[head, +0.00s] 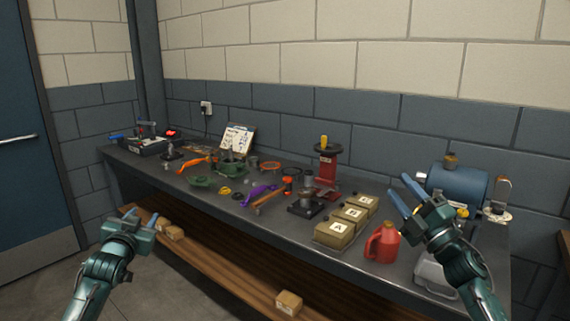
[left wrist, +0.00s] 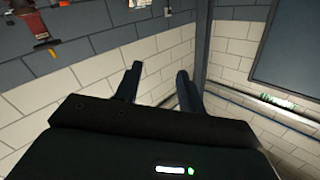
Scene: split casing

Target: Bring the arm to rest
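My left gripper (head: 141,219) is raised in front of the bench's left part, over the floor side. Its two fingers stand apart with nothing between them. In the left wrist view the same fingers (left wrist: 155,88) are spread and empty, with wall behind them. My right gripper (head: 405,195) is above the right part of the bench, near the red can. Its blue fingers are spread and I see nothing between them. Both arms are held up clear of the bench top.
The long dark workbench (head: 283,235) holds a green casing (head: 231,163), boxes marked A (head: 338,233), B and C, a red can (head: 382,243), a red press (head: 327,170) and a blue motor-like drum (head: 457,186). A wooden shelf (head: 235,272) runs below. Floor is free at left.

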